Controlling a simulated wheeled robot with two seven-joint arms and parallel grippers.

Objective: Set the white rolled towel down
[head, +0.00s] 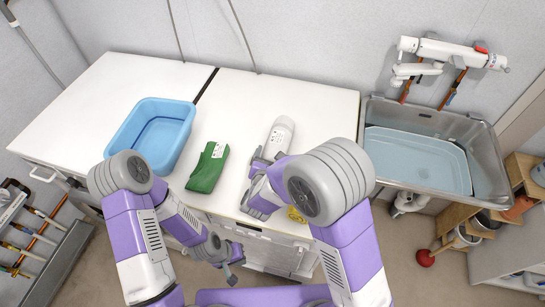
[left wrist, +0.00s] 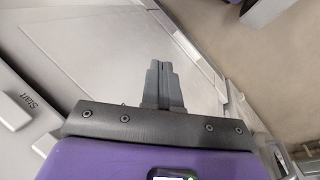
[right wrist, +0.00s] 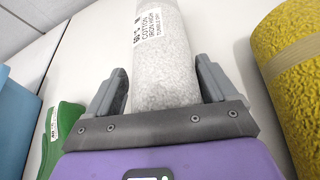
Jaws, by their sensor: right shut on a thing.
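The white rolled towel (head: 283,128) is a pale grey-white roll with a printed label, over the white worktop right of the green roll. My right gripper (head: 262,170) has a finger on each side of its near end. In the right wrist view the towel (right wrist: 162,65) stands out between the fingers (right wrist: 163,90), its label facing up. I cannot tell whether it rests on the worktop or hangs just above it. My left gripper (head: 232,258) is low in front of the worktop. Its fingers (left wrist: 160,68) are together and empty in the left wrist view.
A green roll (head: 208,168) lies left of the white towel, and a blue basin (head: 186,112) stands further left. A yellow roll (right wrist: 292,75) lies close on the right, mostly behind my arm in the head view.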

